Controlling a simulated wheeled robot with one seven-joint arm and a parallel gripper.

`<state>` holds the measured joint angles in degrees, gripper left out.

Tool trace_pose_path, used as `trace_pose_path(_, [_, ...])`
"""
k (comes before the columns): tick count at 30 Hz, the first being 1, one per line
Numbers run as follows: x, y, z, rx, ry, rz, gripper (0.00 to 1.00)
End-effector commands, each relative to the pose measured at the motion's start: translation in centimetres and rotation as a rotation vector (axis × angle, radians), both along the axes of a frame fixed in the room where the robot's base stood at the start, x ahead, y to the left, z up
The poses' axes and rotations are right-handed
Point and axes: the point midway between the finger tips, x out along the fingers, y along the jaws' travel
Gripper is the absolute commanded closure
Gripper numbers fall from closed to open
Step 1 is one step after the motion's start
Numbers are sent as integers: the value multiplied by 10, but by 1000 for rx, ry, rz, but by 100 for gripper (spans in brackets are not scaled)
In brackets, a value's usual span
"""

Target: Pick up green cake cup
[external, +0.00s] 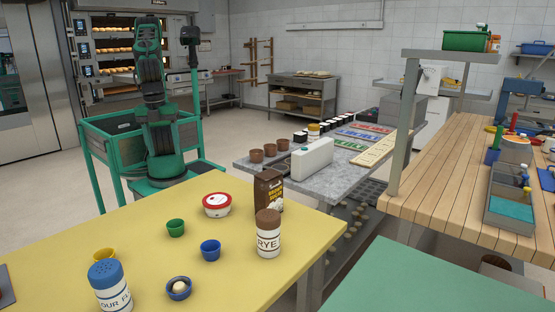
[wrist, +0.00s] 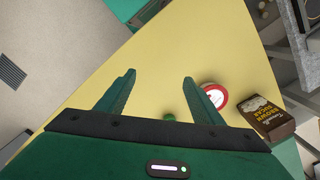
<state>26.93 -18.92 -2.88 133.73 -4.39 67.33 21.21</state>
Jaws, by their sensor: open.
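The green cake cup (external: 175,228) stands on the yellow table (external: 120,225), left of a blue cup (external: 210,250) and in front of a round red-and-white tub (external: 217,205). In the wrist view the green cup (wrist: 170,118) shows low between my fingers, partly hidden by the gripper body. My gripper (wrist: 159,79) is open and empty, its two green fingers spread apart. The tub (wrist: 214,95) lies just right of the right finger in that picture. In the external view my arm rises behind the table's far edge, and its fingertips are hard to make out.
A brown sugar box (external: 268,190) and a rye shaker (external: 268,233) stand on the right. A flour shaker (external: 108,286), a yellow cup (external: 104,255) and a filled blue bowl (external: 179,288) stand nearer the front. The table's back left is clear.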

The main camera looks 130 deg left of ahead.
Motion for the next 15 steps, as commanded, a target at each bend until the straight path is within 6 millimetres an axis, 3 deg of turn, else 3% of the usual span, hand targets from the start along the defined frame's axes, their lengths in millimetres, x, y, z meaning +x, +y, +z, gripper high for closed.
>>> trace_pose_path(6, [59, -16, -16, 101, 28, -212, 39])
trace_pose_path(15, [127, -45, -40, 340, 64, -521, 39])
